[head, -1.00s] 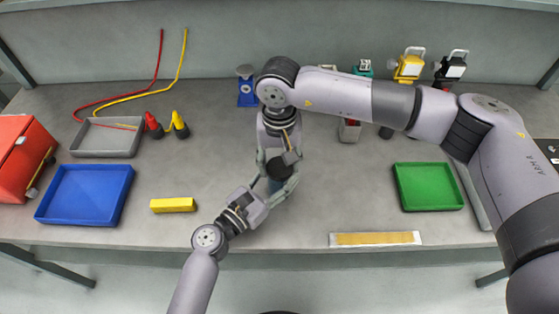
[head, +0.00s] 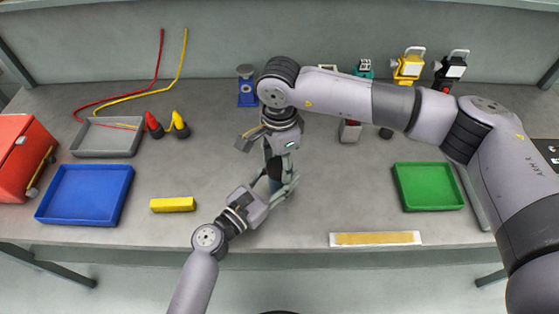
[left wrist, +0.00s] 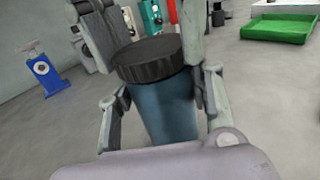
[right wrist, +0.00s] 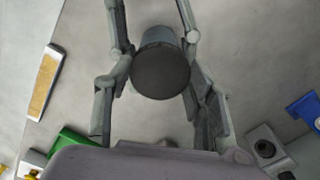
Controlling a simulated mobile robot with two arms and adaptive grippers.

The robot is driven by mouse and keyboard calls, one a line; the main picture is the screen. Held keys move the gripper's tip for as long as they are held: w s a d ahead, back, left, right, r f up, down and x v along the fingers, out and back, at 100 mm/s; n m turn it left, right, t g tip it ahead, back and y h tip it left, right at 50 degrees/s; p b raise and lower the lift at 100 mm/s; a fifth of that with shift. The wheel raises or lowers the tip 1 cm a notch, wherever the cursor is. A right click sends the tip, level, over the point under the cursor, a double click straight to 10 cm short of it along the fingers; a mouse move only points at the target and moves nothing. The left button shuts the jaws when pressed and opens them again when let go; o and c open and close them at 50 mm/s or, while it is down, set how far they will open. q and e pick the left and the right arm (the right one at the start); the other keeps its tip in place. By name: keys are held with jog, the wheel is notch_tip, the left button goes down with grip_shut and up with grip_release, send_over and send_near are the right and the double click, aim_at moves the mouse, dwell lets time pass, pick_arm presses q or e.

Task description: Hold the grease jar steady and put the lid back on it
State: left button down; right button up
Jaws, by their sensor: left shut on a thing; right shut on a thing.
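The grease jar is a blue-grey cylinder (left wrist: 165,108), upright in the left wrist view. My left gripper (head: 274,186) is shut around its body, reaching in from the front. The black ribbed lid (left wrist: 148,60) is at the jar's mouth, over the body; I cannot tell whether it is fully seated. My right gripper (head: 268,150) points down from above and is shut on the lid. In the right wrist view the lid's dark round top (right wrist: 160,70) lies between the fingers, with part of the jar (right wrist: 158,35) behind it. In the head view the grippers mostly hide both.
A yellow block (head: 173,205) and a blue tray (head: 86,195) lie to the left. A green tray (head: 428,187) is at the right, and a flat yellow-and-white strip (head: 375,239) lies at the front edge. A blue device (head: 247,90) stands behind. The bench around the jar is clear.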

pick_arm(q)
jog(key=shift+r, duration=0.1)
pick_arm(e)
jog(key=o, duration=1.3)
jog(key=shift+r, duration=2.25)
jog(key=o, duration=0.6)
jog(key=shift+c, duration=0.2)
